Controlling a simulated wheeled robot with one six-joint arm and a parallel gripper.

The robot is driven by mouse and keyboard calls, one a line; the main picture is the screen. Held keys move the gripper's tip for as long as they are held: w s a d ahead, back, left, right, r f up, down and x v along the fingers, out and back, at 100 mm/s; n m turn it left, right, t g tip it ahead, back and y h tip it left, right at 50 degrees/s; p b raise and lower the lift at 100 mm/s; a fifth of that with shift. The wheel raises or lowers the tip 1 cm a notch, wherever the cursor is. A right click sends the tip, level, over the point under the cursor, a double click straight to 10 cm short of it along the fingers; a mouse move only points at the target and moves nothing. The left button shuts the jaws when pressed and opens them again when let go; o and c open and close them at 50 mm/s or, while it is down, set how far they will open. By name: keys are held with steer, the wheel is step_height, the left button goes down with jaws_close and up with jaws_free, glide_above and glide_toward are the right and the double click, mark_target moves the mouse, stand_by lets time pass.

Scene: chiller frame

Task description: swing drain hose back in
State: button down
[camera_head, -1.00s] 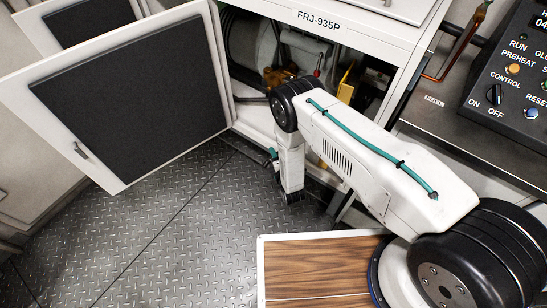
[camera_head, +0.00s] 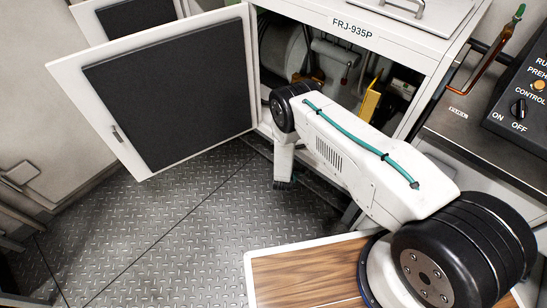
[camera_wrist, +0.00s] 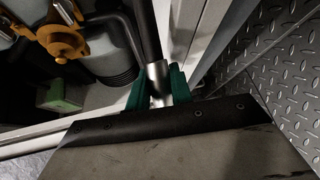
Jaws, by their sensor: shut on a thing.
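In the wrist view, my gripper (camera_wrist: 158,90) has its green fingers closed on the silver metal end of the drain hose (camera_wrist: 146,32). The black hose runs up from the fingers, alongside the white cabinet frame edge (camera_wrist: 205,45). In the head view, my gripper is at the low end of my arm (camera_head: 283,183), just in front of the cabinet's lower edge. The fingers and the hose are not clear there, with my arm in front. The open chiller cabinet (camera_head: 385,38), marked FRJ-935P, stands behind my arm.
The cabinet door (camera_head: 165,95) stands wide open at the left. A control panel (camera_head: 520,105) is at the right. The tread-plate floor (camera_head: 150,230) is clear.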

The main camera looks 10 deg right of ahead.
stand_by(0.3)
steer(key=c, duration=1.2)
jaws_free()
steer(key=shift+c, duration=0.2)
steer(key=v, duration=0.7)
steer(key=shift+s+a, duration=0.2)
steer(key=shift+s, duration=0.15)
steer(key=shift+r, duration=0.1)
